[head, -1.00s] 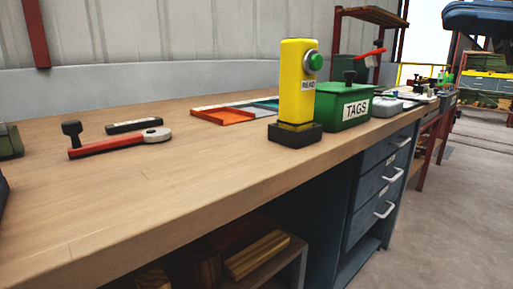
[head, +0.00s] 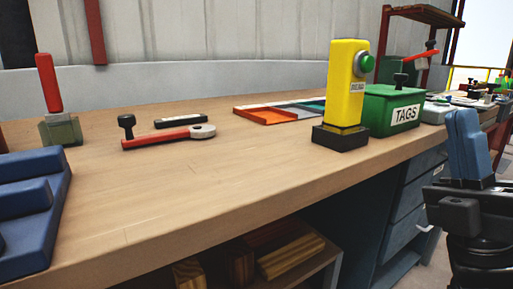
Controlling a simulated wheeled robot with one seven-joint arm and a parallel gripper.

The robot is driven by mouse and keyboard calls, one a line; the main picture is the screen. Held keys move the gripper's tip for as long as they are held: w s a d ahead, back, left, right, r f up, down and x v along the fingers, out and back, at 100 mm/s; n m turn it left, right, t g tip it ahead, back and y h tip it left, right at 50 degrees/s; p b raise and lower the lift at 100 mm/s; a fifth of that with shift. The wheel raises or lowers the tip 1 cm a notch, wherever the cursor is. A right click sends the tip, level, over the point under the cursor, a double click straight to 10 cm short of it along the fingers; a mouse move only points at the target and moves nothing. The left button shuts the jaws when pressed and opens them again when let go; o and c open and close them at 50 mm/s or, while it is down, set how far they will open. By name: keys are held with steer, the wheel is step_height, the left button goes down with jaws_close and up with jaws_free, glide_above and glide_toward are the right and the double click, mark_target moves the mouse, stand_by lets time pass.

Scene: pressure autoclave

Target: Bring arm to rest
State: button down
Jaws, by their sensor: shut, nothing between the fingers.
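My gripper (head: 463,118) shows at the right edge of the head view, with a black body and blue fingers pointing up. The fingers are together and hold nothing. It is in front of the right end of the workbench and its drawers, apart from the bench objects. The rest of my arm is mostly out of frame below and to the right.
The wooden workbench (head: 150,205) holds a yellow post with a green button (head: 345,85), a green TAGS box (head: 391,110), a red-handled tool (head: 165,138), an orange tray (head: 263,117) and a blue block-like object (head: 35,215). The bench middle is clear.

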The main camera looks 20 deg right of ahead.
steer(key=s+a+f+m+g+h, duration=0.2)
steer(key=a+f+m+g+h, duration=0.3)
steer(key=f+m, duration=0.45)
steer(key=s+a+f+m+g+h, duration=0.3)
steer(key=f+m+h, duration=0.4)
steer(key=f+m, duration=0.3)
steer(key=s+a+f+m+g+y, duration=0.2)
steer(key=s+f+g+y, duration=0.15)
steer(key=s+f, duration=0.3)
steer(key=s+a+f+m+g+y, duration=0.2)
steer(key=s+f+g, duration=0.25)
steer(key=s, duration=0.35)
step_height(320, 180, up, 27)
steer(key=p, duration=2.8)
steer(key=shift+a+r, duration=0.15)
steer(key=shift+r, duration=0.05)
steer(key=shift+s, duration=0.1)
